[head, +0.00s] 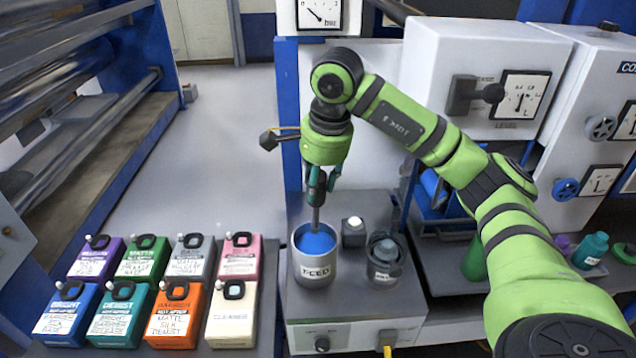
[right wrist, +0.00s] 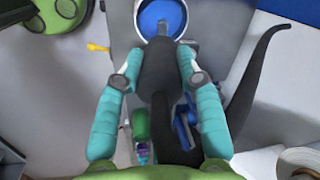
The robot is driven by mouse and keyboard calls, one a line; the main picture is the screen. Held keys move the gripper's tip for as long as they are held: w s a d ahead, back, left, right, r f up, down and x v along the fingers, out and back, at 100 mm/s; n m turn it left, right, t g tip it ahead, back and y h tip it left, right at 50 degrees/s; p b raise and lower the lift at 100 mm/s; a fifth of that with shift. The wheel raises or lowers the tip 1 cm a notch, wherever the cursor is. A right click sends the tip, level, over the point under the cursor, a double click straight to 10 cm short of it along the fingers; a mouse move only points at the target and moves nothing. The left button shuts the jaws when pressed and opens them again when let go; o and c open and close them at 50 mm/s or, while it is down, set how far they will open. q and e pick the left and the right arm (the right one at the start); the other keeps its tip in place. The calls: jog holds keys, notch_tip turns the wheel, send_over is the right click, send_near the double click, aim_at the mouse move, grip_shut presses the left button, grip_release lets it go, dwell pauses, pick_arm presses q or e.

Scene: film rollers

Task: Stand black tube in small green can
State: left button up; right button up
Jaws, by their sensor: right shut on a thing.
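My right gripper (head: 320,188) points down above the metal can with blue contents (head: 315,262) and is shut on a dark elongated thing (right wrist: 161,75). The held thing's thin grey shaft (head: 316,217) runs down to the blue contents in the head view. I cannot tell for sure that it is the black tube. A green tapered thing (head: 474,262) stands to the right, partly hidden by my right arm. I cannot tell whether it is the small green can. My left gripper is out of view.
A small dark block with a white top (head: 354,231) and a dark grey jar (head: 383,262) stand close to the can's right. Several coloured containers (head: 118,314) stand in rows at left. A teal bottle (head: 590,250) is at right. Machine cabinets (head: 487,80) stand behind.

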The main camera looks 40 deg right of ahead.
jog(key=shift+r+p, duration=3.6)
jog(key=shift+r, duration=1.3)
